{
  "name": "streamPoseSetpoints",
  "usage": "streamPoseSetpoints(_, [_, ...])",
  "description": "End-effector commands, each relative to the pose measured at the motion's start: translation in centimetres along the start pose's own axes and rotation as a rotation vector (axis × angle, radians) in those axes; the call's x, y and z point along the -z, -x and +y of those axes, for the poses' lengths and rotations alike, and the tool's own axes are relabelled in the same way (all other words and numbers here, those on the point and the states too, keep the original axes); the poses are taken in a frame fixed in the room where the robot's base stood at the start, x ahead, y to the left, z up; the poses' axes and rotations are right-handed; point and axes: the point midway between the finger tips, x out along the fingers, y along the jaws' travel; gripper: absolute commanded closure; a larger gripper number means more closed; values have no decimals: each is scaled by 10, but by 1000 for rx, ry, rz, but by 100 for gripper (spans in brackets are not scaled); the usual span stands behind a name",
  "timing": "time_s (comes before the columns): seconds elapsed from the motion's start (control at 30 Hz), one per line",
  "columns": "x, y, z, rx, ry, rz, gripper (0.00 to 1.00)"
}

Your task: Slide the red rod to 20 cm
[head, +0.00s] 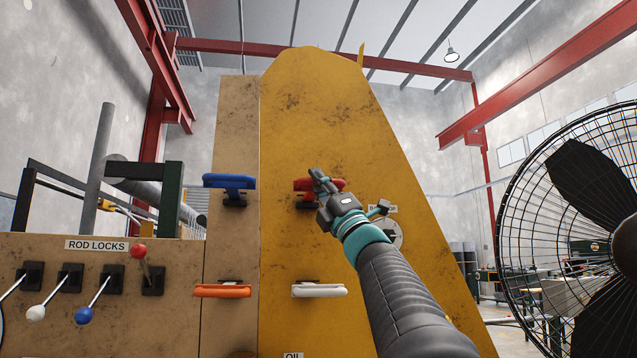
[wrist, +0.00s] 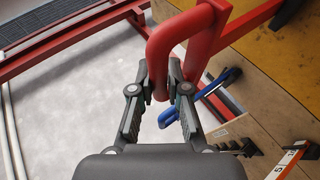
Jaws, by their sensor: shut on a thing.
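The red rod's handle (head: 333,183) sticks out from the yellow machine panel, right of the blue handle. My gripper (head: 319,178) is at this handle. In the wrist view the red handle (wrist: 180,35) is a bent bar, and my gripper's fingers (wrist: 161,82) are closed around its lower part. Behind the handle a red bar runs off to the upper right. No scale or number is readable on the red rod, so its extension cannot be told. The red-knobbed lock lever (head: 137,251) tilts upward under the ROD LOCKS label (head: 96,245).
A blue handle (head: 229,182) is to the left; orange (head: 222,291) and white (head: 319,290) handles are below. White (head: 35,313) and blue (head: 83,315) lock levers point down-left. A large caged fan (head: 580,200) stands right. A marked rod (wrist: 290,158) shows in the wrist view.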

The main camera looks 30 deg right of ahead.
Motion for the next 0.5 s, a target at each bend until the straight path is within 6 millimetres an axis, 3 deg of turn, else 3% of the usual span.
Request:
streamPoseSetpoints(0.17, [2,8,7,-1,1,-1,100])
streamPoseSetpoints(0.5, [18,48,68,-2,3,0,100])
